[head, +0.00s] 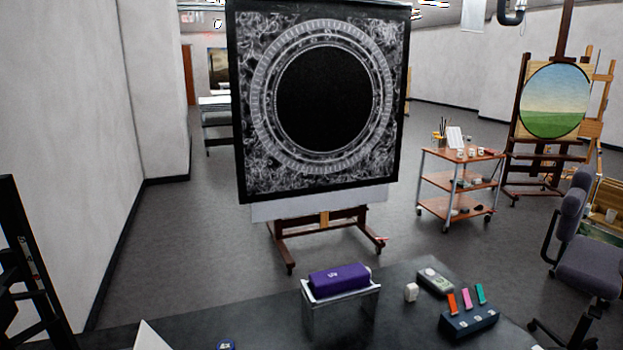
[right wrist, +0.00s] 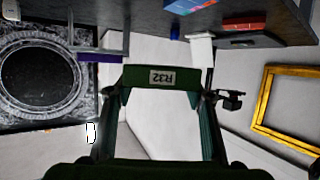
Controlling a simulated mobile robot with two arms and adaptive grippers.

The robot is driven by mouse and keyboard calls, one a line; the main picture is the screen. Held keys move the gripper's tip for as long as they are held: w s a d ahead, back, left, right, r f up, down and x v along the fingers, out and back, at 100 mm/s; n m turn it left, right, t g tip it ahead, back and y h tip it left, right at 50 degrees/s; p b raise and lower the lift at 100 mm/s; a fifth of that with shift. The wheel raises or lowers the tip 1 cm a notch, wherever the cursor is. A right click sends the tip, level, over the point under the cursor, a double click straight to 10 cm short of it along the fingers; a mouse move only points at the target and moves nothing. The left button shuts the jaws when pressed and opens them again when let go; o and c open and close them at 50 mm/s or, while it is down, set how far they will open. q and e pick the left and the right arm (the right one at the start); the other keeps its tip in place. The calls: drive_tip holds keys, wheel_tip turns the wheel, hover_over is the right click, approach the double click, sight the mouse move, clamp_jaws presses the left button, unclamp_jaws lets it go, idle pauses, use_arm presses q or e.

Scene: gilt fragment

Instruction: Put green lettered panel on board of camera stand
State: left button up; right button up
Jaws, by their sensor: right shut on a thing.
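In the right wrist view, my right gripper (right wrist: 160,92) is shut on the green lettered panel (right wrist: 135,76), whose white label reads R32. The picture there is upside down, with the table at the top. Beyond the panel is the camera stand (right wrist: 208,78), a thin dark upright with a black camera (right wrist: 230,98) on it. Its dark flat board (right wrist: 255,41) lies on the table, apart from the panel. In the head view neither gripper shows. A black upright (head: 25,255) with small white marks stands at the left edge; I cannot tell whether it is part of the stand.
A black ornamented picture (head: 262,180) stands behind. A gold frame (right wrist: 262,105) is at the wall.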

drive_tip(key=shift+d+r+n+g+y, duration=0.15)
drive_tip(key=shift+r+n+g, duration=0.15)
drive_tip(key=shift+r, duration=0.35)
drive_tip(key=shift+d+r+n+g+y, duration=0.1)
drive_tip(key=shift+r+n+g+y, duration=0.15)
drive_tip(key=shift+r, duration=0.35)
drive_tip(key=shift+a+r, duration=0.1)
drive_tip(key=shift+r, duration=0.35)
wheel_tip(320, 180, down, 8)
drive_tip(key=s+a+f+m+t+h+p, duration=0.1)
drive_tip(key=s+a+m+t+h+p, duration=0.1)
drive_tip(key=m+t+h, duration=0.15)
drive_tip(key=s+a+r+m+h, duration=0.1)
drive_tip(key=s+a+r+m+t+h+p, duration=0.1)
drive_tip(key=a+m+h, duration=0.1)
drive_tip(key=shift+s+a+r, duration=0.15)
drive_tip(key=shift+s+a, duration=0.15)
drive_tip(key=shift+s, duration=0.1)
